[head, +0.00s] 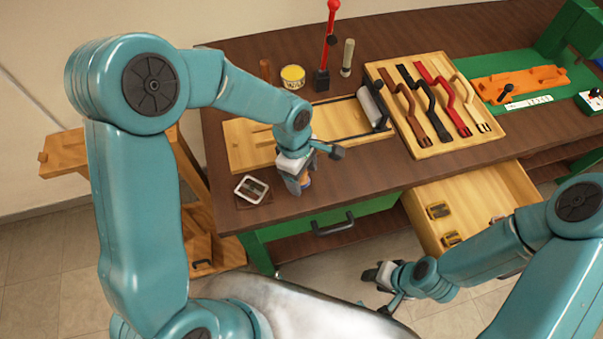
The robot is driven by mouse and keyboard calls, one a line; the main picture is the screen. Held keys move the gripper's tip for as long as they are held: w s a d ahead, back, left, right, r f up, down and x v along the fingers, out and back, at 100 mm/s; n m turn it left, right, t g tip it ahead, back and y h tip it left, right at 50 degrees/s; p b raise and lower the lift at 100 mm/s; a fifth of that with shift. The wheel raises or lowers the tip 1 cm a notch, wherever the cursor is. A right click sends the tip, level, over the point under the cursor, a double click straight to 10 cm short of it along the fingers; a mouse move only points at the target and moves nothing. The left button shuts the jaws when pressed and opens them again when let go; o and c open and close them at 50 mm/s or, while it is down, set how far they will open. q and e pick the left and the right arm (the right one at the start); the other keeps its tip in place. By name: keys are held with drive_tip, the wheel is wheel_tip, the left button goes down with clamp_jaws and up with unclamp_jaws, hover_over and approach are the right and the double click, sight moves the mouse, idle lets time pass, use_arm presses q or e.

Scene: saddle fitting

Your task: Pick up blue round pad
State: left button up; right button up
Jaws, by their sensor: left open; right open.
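My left gripper (298,184) is open and points down at the front part of the brown workbench, right of a small white-rimmed tray. A small orange and bluish item (306,181) shows at its fingertips. It is mostly hidden by the gripper, and I cannot tell whether it is the blue round pad or whether the fingers touch it. No other blue round pad can be made out. My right gripper (384,289) is open and empty, low in front of the bench and left of the open drawer.
The white-rimmed tray (240,190) holds a dark piece. A wooden tray (428,151) of strap-like pieces, a wooden board (245,148) and a yellow tin (292,78) stand on the bench.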

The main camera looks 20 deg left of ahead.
use_arm(q)
drive_tip(key=shift+s+d, duration=0.1)
drive_tip(key=shift+s, duration=0.15)
drive_tip(key=shift+w, duration=0.15)
drive_tip(key=c, duration=1.1)
drive_tip(key=shift+r, duration=0.15)
drive_tip(key=shift+r, duration=0.2)
wheel_tip(320, 180, up, 19)
drive_tip(key=shift+r+b, duration=0.2)
drive_tip(key=shift+b, duration=0.1)
